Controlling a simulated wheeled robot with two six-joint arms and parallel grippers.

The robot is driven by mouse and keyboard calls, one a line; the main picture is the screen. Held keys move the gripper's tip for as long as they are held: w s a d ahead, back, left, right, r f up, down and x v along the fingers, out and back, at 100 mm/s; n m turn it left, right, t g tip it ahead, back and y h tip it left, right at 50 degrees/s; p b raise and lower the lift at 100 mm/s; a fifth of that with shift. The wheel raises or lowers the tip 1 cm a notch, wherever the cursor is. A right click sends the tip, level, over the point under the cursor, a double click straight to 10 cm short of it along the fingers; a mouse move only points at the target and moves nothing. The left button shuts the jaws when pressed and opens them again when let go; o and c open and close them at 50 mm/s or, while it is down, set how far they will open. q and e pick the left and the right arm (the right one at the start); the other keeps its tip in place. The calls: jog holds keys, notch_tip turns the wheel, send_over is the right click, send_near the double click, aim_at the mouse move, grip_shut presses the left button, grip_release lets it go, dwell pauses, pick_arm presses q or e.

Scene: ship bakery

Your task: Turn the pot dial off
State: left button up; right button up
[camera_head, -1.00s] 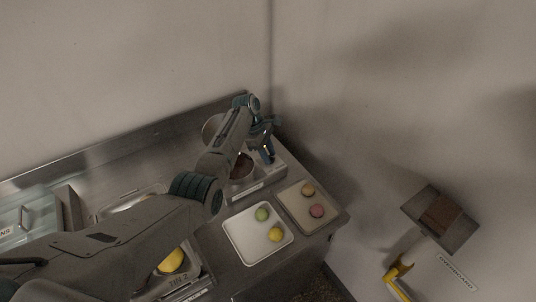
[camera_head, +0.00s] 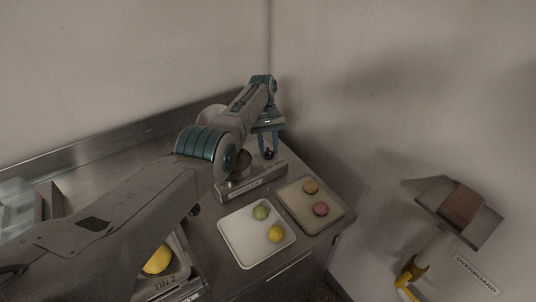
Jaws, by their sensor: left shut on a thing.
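The pot (camera_head: 242,161), with dark brown contents, sits on a low metal warmer (camera_head: 258,184) at the back right of the counter, partly hidden by my left arm. The pot dial (camera_head: 268,154) is a small dark knob on the right part of the warmer. My left gripper (camera_head: 268,152) comes down over it from behind with its blue-grey fingers either side, shut on the dial. The dial's marks are too small to read. My right gripper is not in view.
A white tray (camera_head: 238,246) with a green and a yellow macaron lies in front of the warmer. A beige tray (camera_head: 297,216) with an orange and a pink one lies at the right edge. A tin (camera_head: 172,280) holds something yellow. Walls stand close behind and right.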

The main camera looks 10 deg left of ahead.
pick_arm(q)
jog(key=m+y+b, duration=0.1)
jog(key=m+b, duration=0.1)
jog(key=shift+d+f+m, duration=0.1)
jog(key=shift+f+m, duration=0.05)
jog(key=shift+m, duration=0.15)
jog(key=shift+m+y+b, duration=0.5)
jog(key=shift+m+b, duration=0.25)
jog(key=shift+m, duration=0.45)
jog(key=o, duration=1)
jog(key=shift+c, duration=0.2)
jog(key=shift+r, duration=0.25)
